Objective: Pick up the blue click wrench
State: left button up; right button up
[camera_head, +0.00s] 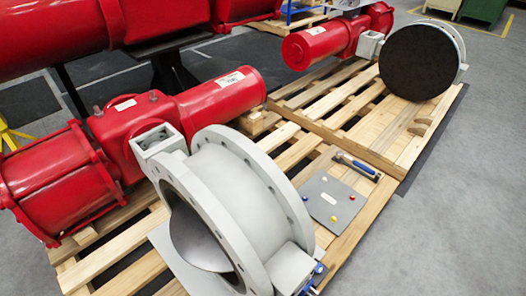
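A tool with a blue part and a silver and dark body, which looks like the blue click wrench (357,167), lies on the wooden pallet (372,205) right of the middle. It lies at the upper right edge of a grey plate (325,205) with small red, yellow, blue and white pieces on it. Neither of my grippers shows, so no gripper is near the wrench in this view.
A large grey valve (245,185) with a red actuator (190,110) stands on the pallet at the front left. Small blue parts (318,272) sit at its lower right. A second valve with a dark disc (415,62) stands behind. Grey floor (460,220) is clear at right.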

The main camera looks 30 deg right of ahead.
aim_at(340, 156)
jog(key=i+l+u, duration=0.1)
jog(key=l+u, duration=0.25)
jog(key=l, duration=0.3)
jog(key=l+u, duration=0.35)
jog(key=l, duration=0.3)
jog(key=l+u, duration=0.35)
jog(key=l, duration=0.3)
jog(key=k+l, duration=0.1)
jog(key=l, duration=0.6)
jog(key=k+l, duration=0.1)
jog(key=l, duration=0.6)
jog(key=k+l, duration=0.1)
jog(key=l, duration=0.6)
jog(key=k+l, duration=0.1)
jog(key=l, duration=0.6)
jog(key=k+l, duration=0.1)
jog(key=l, duration=0.6)
jog(key=k+l, duration=0.1)
jog(key=l, duration=0.6)
